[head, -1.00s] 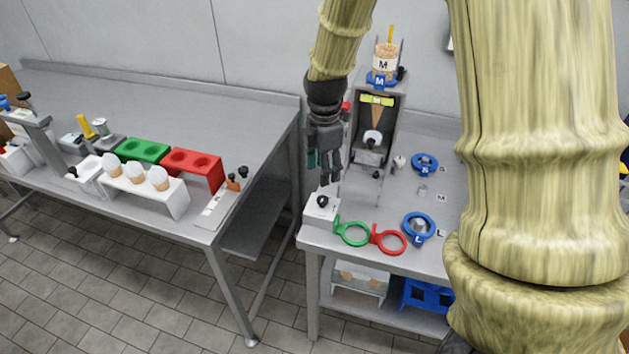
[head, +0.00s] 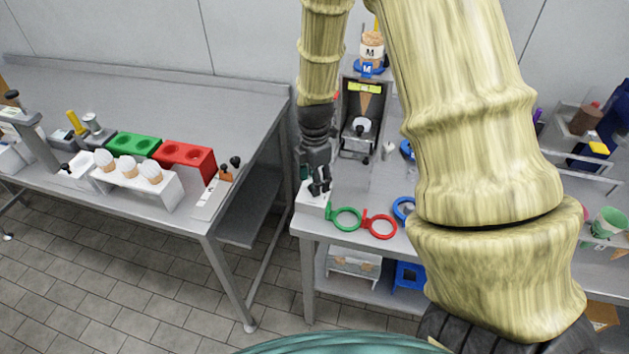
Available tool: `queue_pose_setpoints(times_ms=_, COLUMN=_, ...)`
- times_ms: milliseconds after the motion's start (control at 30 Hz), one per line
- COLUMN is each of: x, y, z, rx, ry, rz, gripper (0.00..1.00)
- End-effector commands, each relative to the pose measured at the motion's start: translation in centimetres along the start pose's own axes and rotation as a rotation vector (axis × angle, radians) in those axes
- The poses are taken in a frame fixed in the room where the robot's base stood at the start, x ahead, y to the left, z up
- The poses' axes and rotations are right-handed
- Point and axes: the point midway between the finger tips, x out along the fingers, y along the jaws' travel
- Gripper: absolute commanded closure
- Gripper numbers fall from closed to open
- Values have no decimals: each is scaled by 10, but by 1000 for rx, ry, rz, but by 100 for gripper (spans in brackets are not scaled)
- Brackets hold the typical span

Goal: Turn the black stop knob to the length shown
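My gripper (head: 319,191) points down over the front left corner of the right table, at the white block (head: 308,200). A black knob stood on top of this block in the earlier view; my fingers now cover that spot. The fingers look slightly apart, but I cannot tell whether they touch or hold the knob. Other small black knobs (head: 235,161) show at the right end of the left table. No label tells which knob is the stop knob, and I cannot read a length.
A green ring (head: 345,229) and a red ring (head: 366,226) stick out beside the block. A cone dispenser marked M (head: 366,88) stands behind. The left table holds a red block (head: 198,149), a green block and a white cone rack (head: 170,188). My arm hides much of the right table.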

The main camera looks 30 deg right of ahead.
Motion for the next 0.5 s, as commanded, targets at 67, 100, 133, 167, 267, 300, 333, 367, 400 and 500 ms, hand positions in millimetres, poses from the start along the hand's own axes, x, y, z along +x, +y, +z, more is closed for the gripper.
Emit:
queue_pose_setpoints(times_ms=67, x=6, y=0, z=0, rx=0, ry=0, rz=-2, gripper=49)
queue_pose_setpoints(times_ms=100, x=9, y=0, z=0, rx=-1, ry=0, rz=-2, gripper=49)
queue_pose_setpoints(times_ms=133, x=11, y=0, z=0, rx=-1, ry=0, rz=-1, gripper=49)
queue_pose_setpoints(times_ms=167, x=12, y=0, z=0, rx=-1, ry=-1, rz=-1, gripper=49)
queue_pose_setpoints(times_ms=267, x=16, y=0, z=0, rx=-1, ry=-1, rz=0, gripper=49)
queue_pose_setpoints(times_ms=300, x=16, y=0, z=0, rx=-1, ry=0, rz=0, gripper=49)
queue_pose_setpoints(times_ms=333, x=17, y=0, z=-1, rx=-1, ry=0, rz=0, gripper=49)
queue_pose_setpoints(times_ms=367, x=17, y=0, z=-1, rx=-1, ry=0, rz=0, gripper=49)
queue_pose_setpoints(times_ms=400, x=18, y=0, z=-1, rx=-1, ry=0, rz=0, gripper=49)
queue_pose_setpoints(times_ms=500, x=18, y=0, z=-1, rx=-2, ry=0, rz=0, gripper=49)
